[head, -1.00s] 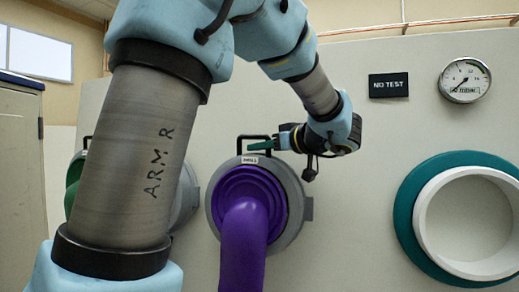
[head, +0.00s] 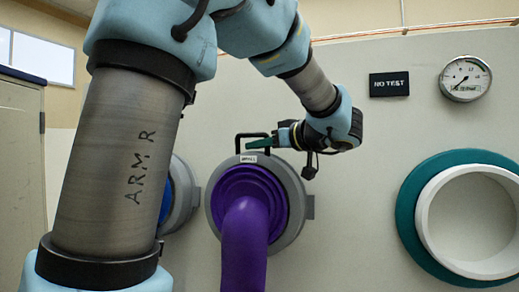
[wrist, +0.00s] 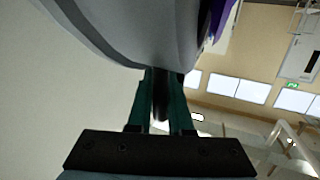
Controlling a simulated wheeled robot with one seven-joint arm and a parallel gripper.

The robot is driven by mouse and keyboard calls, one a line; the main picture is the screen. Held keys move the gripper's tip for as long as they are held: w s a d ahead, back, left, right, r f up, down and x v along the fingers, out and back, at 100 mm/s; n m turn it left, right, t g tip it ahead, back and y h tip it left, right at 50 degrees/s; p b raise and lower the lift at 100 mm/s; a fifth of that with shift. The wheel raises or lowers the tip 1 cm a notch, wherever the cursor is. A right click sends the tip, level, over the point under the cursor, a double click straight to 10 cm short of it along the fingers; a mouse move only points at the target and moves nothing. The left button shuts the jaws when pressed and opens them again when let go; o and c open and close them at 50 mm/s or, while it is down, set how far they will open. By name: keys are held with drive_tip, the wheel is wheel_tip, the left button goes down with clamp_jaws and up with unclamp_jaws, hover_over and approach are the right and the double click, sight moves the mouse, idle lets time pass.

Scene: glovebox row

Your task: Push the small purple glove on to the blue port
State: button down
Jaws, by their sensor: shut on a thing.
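The small purple glove (head: 245,215) hangs from a grey ring (head: 293,190) with a white label and a black handle (head: 239,140) on top, in front of the wall. My gripper (head: 259,143) reaches in from the right at the handle. In the wrist view its green fingers (wrist: 161,95) are shut on a dark bar, the handle, with the grey ring above and a bit of purple at its edge. The blue port (head: 165,205) shows only as a sliver inside a grey rim, left of the glove; my arm hides the rest.
A teal ring with a white round opening (head: 475,222) is on the wall at right. A cabinet (head: 22,160) stands at far left.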

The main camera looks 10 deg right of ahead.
drive_tip(key=shift+s, duration=0.15)
drive_tip(key=shift+s+a+r+b, duration=0.1)
drive_tip(key=shift+s+a+b, duration=0.15)
drive_tip(key=shift+s+b, duration=0.1)
drive_tip(key=shift+s+a+b, duration=0.35)
drive_tip(key=shift+s+b, duration=0.3)
drive_tip(key=shift+s+a+r+b, duration=0.1)
drive_tip(key=shift+s+a+b, duration=0.1)
drive_tip(key=shift+s+b, duration=0.1)
drive_tip(key=shift+s+a, duration=0.15)
drive_tip(key=shift+s, duration=0.1)
drive_tip(key=shift+s+a+b, duration=0.15)
drive_tip(key=shift+s+b, duration=0.15)
drive_tip(key=shift+b, duration=0.2)
drive_tip(key=shift+s+a+r+b, duration=0.2)
drive_tip(key=shift+s+b, duration=0.1)
drive_tip(key=shift+s, duration=0.15)
